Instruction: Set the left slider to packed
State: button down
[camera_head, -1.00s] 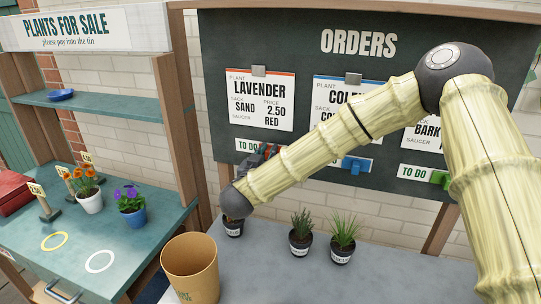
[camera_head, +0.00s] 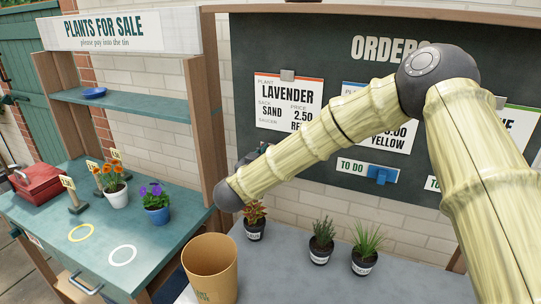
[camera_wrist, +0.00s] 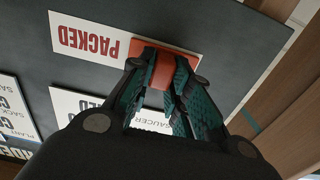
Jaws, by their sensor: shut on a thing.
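The left slider is a red block (camera_wrist: 160,72) on a white strip on the dark orders board (camera_head: 330,40). My gripper (camera_wrist: 155,82) is shut on it, one dark green finger on each side. In the wrist view the strip shows the red word PACKED (camera_wrist: 85,38) upside down beside the block, and no TO DO word shows there. In the head view my gripper is mostly behind my forearm, below the LAVENDER card (camera_head: 288,102), and the left slider is hidden.
A blue slider (camera_head: 382,174) sits right of a TO DO label on the middle strip. Potted plants (camera_head: 321,241) stand on the grey bench below, with a tan bin (camera_head: 211,268) at its left. The wooden post (camera_head: 203,130) of the sale stand is close to my gripper's left.

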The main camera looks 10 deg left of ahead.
jog(key=c, duration=1.3)
grip_release()
jog(key=shift+a+r, duration=0.1)
jog(key=shift+a, duration=0.2)
jog(key=shift+d, duration=0.1)
jog(key=shift+s, duration=0.1)
jog(key=v, duration=1.1)
jog(key=shift+s, duration=0.35)
